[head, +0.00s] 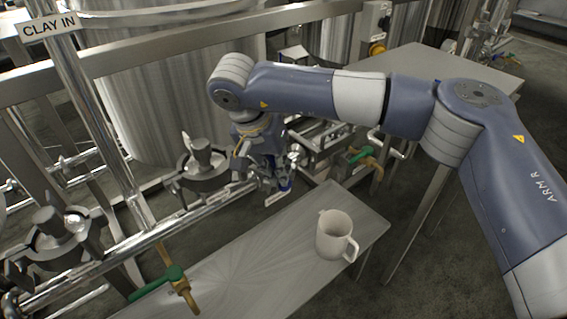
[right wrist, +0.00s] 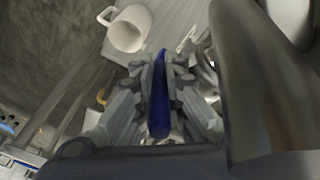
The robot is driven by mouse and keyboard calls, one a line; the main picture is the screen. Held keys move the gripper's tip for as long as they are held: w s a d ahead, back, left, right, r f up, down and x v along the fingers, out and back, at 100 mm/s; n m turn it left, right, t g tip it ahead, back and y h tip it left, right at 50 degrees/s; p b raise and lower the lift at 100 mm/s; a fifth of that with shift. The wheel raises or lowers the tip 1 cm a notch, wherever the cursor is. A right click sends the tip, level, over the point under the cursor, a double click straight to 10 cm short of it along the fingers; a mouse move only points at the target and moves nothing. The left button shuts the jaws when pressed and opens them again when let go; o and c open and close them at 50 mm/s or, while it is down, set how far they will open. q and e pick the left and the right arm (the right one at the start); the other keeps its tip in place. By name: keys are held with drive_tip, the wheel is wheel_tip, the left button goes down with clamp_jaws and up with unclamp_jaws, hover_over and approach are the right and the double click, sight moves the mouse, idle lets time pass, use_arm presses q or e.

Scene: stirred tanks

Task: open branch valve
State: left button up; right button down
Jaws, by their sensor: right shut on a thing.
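I cannot tell from these frames how far the lever is turned. My left gripper is out of view.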

drive_tip(key=shift+a, duration=0.1)
drive_tip(key=c, duration=1.6)
unclamp_jaws()
drive_tip(key=v, duration=1.2)
drive_tip(key=shift+s+a, duration=0.2)
drive_tip(key=shift+f, duration=0.15)
